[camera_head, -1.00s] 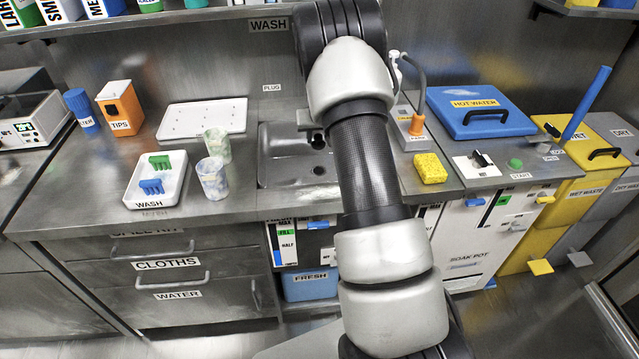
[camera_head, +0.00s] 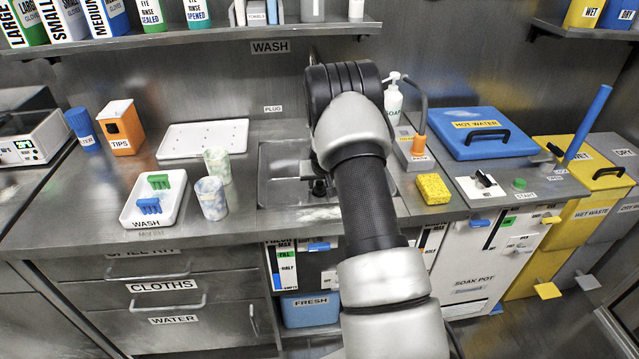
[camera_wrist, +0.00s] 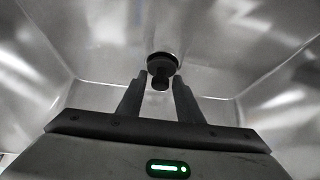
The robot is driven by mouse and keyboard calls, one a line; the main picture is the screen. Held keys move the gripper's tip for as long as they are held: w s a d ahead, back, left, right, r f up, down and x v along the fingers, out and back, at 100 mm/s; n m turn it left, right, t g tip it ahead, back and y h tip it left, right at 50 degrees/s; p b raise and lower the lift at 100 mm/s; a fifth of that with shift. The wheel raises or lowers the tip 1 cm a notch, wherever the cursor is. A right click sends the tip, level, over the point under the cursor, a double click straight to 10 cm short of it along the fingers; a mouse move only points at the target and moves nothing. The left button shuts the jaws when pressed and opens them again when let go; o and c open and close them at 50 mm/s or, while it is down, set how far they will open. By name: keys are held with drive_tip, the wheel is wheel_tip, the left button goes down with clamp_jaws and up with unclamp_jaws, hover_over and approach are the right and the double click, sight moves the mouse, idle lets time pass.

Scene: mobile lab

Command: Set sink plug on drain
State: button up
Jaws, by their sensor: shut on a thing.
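The grey metal sink (camera_head: 278,190) is set into the counter under the WASH label. My gripper (camera_head: 318,188) reaches down into it, mostly hidden by my arm. In the wrist view my two dark fingers (camera_wrist: 160,80) are shut on the sink plug (camera_wrist: 161,64), a black round disc with a narrower knob. The plug is at the fingertips, over the basin floor (camera_wrist: 105,60). The drain cannot be made out; the plug and fingers cover the area around it. I cannot tell whether the plug touches the basin floor.
A white WASH tray (camera_head: 135,215) with green and blue racks and two marbled cups (camera_head: 211,198) stand left of the sink. A yellow sponge (camera_head: 433,188), a soap bottle (camera_head: 393,97) and a blue HOT WATER lid (camera_head: 480,140) are at the right. A PLUG label (camera_head: 272,109) is behind.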

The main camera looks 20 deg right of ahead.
drive_tip(key=shift+f, duration=0.25)
drive_tip(key=o, duration=1.1)
drive_tip(key=shift+r, duration=0.1)
drive_tip(key=shift+c, duration=0.2)
drive_tip(key=shift+r, duration=0.1)
